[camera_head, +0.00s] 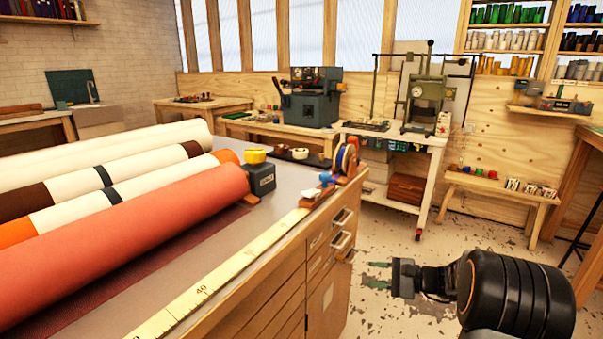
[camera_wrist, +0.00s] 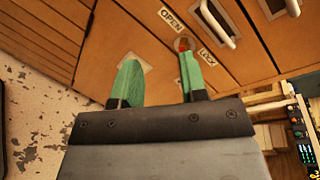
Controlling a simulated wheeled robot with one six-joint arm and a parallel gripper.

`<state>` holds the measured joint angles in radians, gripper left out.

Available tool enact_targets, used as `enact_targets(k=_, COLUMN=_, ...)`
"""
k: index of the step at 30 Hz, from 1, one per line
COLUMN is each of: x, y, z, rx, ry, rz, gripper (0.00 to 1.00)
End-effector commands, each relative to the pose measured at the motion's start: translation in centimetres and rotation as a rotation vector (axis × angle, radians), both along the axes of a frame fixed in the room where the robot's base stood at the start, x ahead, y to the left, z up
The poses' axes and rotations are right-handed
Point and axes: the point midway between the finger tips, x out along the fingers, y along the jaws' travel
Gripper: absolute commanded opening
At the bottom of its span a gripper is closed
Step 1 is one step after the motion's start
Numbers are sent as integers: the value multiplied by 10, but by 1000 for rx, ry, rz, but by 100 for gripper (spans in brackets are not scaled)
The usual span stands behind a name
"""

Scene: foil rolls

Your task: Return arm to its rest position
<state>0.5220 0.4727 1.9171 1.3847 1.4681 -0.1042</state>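My gripper (camera_head: 377,275) is at the lower right in the head view, in the free space right of the wooden drawer cabinet (camera_head: 327,294). Its two green fingers point left toward the cabinet. In the wrist view my gripper (camera_wrist: 160,78) has its fingers apart with nothing held between them. Beyond the fingers is the cabinet front, with a small red-tipped lock knob (camera_wrist: 183,44) between the OPEN and LOCK labels. The right fingertip overlaps the knob's lower part in the picture; I cannot tell whether they touch.
Foil rolls, including a coral one (camera_head: 130,235), lie on the bench top beside a yellow ruler (camera_head: 235,262). Drawer handles (camera_head: 342,218) stick out near my gripper. A white cart (camera_head: 437,150) and a low wooden bench (camera_head: 497,190) stand behind. The floor (camera_head: 400,240) between is clear.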

Motion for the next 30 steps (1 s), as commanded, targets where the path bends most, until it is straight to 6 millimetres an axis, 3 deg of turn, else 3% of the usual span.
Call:
enact_targets(k=1, x=-15, y=22, z=47, rx=-91, ry=3, rz=74, gripper=39)
enact_targets(k=6, x=-83, y=75, z=124, rx=-480, ry=4, rz=330, gripper=39)
enact_targets(k=10, x=-132, y=87, z=173, rx=-793, ry=-54, rz=490, gripper=39)
enact_targets(k=15, x=-176, y=82, z=226, rx=-1149, ry=-187, rz=633, gripper=39)
enact_targets(k=22, x=-201, y=68, z=273, rx=-1458, ry=-356, rz=724, gripper=39)
enact_targets(k=30, x=-207, y=62, z=287, rx=-1570, ry=-428, rz=749, gripper=39)
